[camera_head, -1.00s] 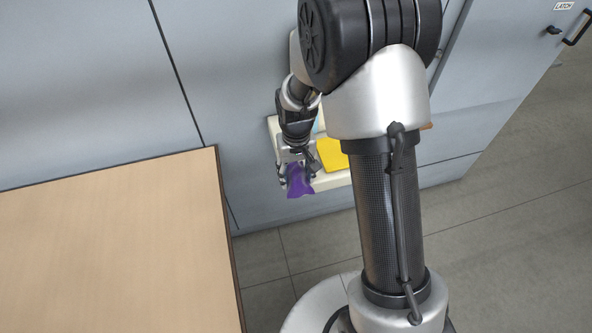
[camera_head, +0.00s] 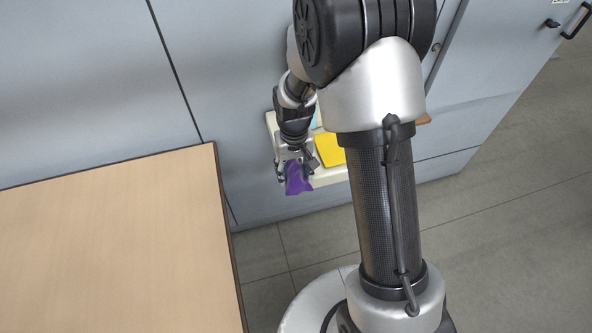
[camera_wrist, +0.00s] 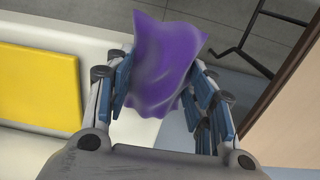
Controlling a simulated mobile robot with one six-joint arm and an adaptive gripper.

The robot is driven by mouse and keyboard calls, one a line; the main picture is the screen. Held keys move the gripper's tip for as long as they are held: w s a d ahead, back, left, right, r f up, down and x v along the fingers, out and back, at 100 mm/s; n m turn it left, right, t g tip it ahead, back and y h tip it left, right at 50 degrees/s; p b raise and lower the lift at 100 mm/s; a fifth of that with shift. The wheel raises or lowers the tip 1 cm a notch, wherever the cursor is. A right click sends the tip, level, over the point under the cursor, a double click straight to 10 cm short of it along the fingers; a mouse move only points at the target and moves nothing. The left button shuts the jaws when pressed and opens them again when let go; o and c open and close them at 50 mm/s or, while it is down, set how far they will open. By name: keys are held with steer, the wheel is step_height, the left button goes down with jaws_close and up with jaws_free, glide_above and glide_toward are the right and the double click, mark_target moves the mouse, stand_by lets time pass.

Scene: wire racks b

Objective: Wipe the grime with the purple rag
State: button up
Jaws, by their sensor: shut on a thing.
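The purple rag (camera_head: 297,179) hangs from my gripper (camera_head: 293,165) at the front left of a cream shelf or tray. In the wrist view the rag (camera_wrist: 165,60) is pinched between the fingers of my gripper (camera_wrist: 157,95) and sticks out beyond them. My gripper is shut on it. The rag covers part of what lies behind it. I see no grime in these frames.
A yellow cloth or sheet (camera_head: 330,150) lies on the cream surface (camera_head: 324,181), right of my gripper; it also shows in the wrist view (camera_wrist: 40,85). A wooden table (camera_head: 110,240) stands at left, its edge near my gripper. Grey cabinets (camera_head: 90,70) stand behind. Grey floor is open at right.

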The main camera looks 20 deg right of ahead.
mark_target(296, 168)
step_height(296, 168, up, 3)
steer(key=shift+w+a+f+p, duration=0.1)
steer(key=shift+f+p, duration=0.1)
steer(key=shift+p, duration=0.1)
steer(key=shift+d+r+p, duration=0.35)
steer(key=shift+r+p, duration=0.25)
steer(key=shift+r, duration=0.1)
steer(key=shift+a+r+p, duration=0.15)
steer(key=shift+r+p, duration=0.4)
steer(key=shift+r, duration=0.1)
steer(key=shift+r+p, duration=1)
steer(key=shift+r, duration=0.4)
